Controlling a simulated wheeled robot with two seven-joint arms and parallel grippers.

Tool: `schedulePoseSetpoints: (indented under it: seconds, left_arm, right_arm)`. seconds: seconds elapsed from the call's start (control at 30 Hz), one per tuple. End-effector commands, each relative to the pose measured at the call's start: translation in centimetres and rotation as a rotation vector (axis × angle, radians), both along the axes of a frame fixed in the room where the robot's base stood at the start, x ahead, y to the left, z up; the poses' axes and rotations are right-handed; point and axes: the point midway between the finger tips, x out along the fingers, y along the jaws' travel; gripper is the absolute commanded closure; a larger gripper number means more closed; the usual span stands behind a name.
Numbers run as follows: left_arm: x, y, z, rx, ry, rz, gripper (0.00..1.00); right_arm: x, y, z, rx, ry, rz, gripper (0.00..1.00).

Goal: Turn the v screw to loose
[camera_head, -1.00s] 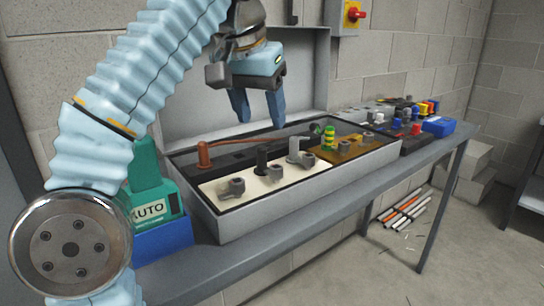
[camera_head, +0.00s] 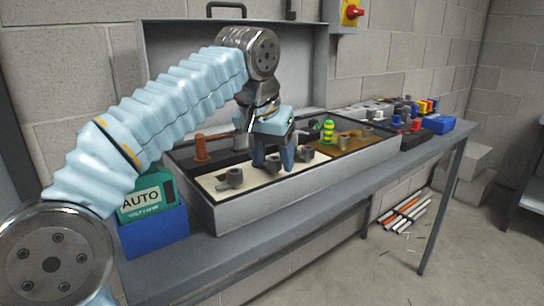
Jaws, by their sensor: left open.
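The cream panel (camera_head: 208,183) in the long grey tray (camera_head: 240,215) carries a row of small grey screw terminals. The near left terminal (camera_head: 233,177) and the right one (camera_head: 308,157) show clearly. The middle one is mostly hidden behind my left gripper's fingers. No letter is readable, so I cannot tell which is the v screw. My left gripper (camera_head: 272,163) points down over the middle of the panel with its blue fingers apart, one to each side of the middle terminal's place. I cannot tell if they touch it. My right gripper is out of view.
A copper-coloured post (camera_head: 200,150) stands at the tray's left, and a green-yellow piece (camera_head: 328,131) by its brown section (camera_head: 350,144). A green AUTO meter in a blue holder (camera_head: 160,230) stands left of the tray. A blue box (camera_head: 438,124) lies at the bench's far right.

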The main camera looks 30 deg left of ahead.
Motion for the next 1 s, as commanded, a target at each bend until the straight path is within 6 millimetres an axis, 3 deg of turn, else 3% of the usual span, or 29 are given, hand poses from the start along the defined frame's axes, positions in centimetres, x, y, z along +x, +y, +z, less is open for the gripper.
schedulePoseSetpoints:
  seconds: [0.07,0.37,0.73,1.0]
  left_arm:
    - [0.0,0.0,0.0,0.0,0.0,0.0,0.46]
    - [0.0,0.0,0.0,0.0,0.0,0.0,0.92]
    - [0.0,-0.1,0.3,0.002,-0.001,0.06,0.93]
    - [0.1,-0.4,0.4,0.002,0.001,0.249,0.93]
  right_arm:
    - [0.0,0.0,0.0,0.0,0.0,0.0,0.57]
    - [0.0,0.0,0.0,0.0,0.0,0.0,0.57]
    - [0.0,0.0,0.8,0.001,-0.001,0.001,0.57]
    - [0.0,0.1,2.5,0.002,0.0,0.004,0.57]
